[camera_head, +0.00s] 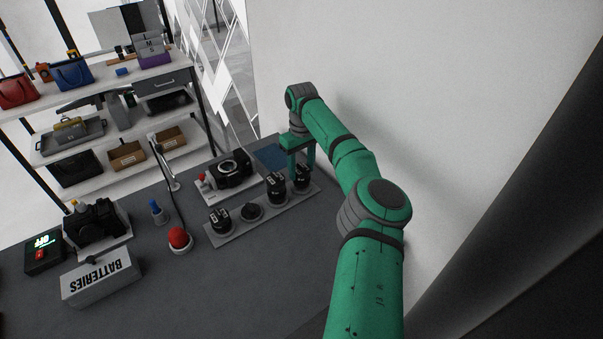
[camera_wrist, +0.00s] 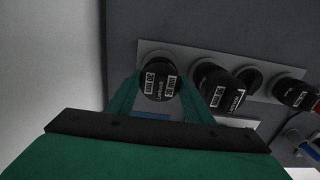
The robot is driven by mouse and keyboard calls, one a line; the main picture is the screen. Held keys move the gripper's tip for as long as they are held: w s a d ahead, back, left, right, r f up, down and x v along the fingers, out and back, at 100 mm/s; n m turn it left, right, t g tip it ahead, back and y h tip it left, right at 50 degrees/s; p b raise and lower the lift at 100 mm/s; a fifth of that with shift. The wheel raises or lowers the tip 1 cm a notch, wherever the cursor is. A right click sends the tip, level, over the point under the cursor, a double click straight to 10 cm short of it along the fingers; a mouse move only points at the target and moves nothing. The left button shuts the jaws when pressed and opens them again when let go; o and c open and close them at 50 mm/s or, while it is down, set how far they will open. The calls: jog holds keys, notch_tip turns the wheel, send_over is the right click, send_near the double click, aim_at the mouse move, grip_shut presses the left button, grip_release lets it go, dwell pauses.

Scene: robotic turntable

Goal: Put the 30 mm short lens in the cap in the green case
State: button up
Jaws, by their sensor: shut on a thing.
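My gripper (camera_head: 300,167) is at the right end of a grey holder strip (camera_head: 233,232). Its green fingers (camera_wrist: 160,97) are shut on a black lens (camera_wrist: 158,80) with white labels, which also shows in the head view (camera_head: 302,180). The held lens is upright at its place on the strip; I cannot tell whether it is lifted. A second black lens (camera_wrist: 220,88) stands close beside it, and another (camera_wrist: 292,94) stands at the other end. A low, round black piece (camera_wrist: 248,77), perhaps a cap, lies between those two. I cannot make out a green case.
A camera (camera_head: 230,172) on a white stand is behind the strip. Shelves hold a red bag (camera_head: 17,92) and blue bag (camera_head: 72,75). A wall is right.

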notch_tip(320, 180, up, 8)
jog(key=shift+r, duration=0.25)
jog(key=shift+w, duration=0.1)
